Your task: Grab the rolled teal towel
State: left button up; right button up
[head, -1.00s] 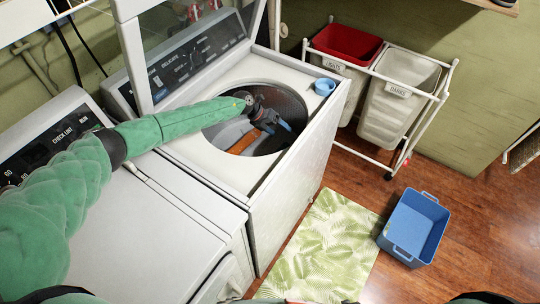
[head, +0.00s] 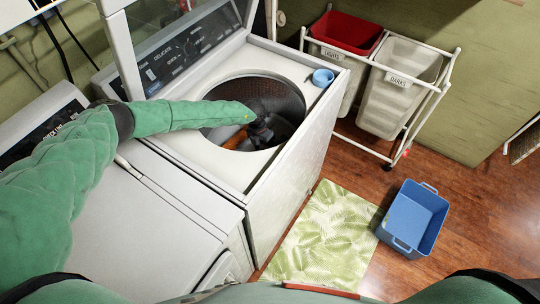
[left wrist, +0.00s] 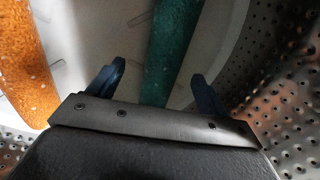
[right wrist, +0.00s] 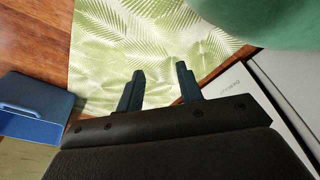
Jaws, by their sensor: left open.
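The rolled teal towel (left wrist: 170,45) lies in the washer drum in the left wrist view, running lengthwise between the fingers of my left gripper (left wrist: 155,85). The fingers are apart, one on each side of it, and I cannot tell whether they touch it. In the head view my left gripper (head: 262,132) is down inside the washer drum (head: 270,97), and I cannot make out the teal towel there. My right gripper (right wrist: 158,85) is open and empty above the leaf-patterned mat in the right wrist view.
An orange rolled towel (left wrist: 25,65) lies left of the teal one. The perforated drum wall (left wrist: 285,80) is close on the right. A blue cup (head: 323,77) stands on the washer rim (head: 305,92). A blue basket (head: 414,218), a leaf-patterned mat (head: 320,235) and a hamper cart (head: 432,98) are to the right.

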pick_arm(q)
jog(key=shift+b+x, duration=0.4)
jog(key=shift+x, duration=0.75)
jog(key=shift+s+d+f, duration=0.15)
jog(key=shift+f, duration=0.25)
pick_arm(e)
jog(key=shift+w+a+r, duration=0.6)
jog(key=shift+w+r, duration=0.3)
jog(key=shift+r, duration=0.05)
pick_arm(q)
jog(key=c, duration=1)
jog(key=shift+c, duration=0.6)
pick_arm(e)
jog(key=shift+w+d, duration=0.15)
pick_arm(q)
jog(key=shift+r, duration=0.1)
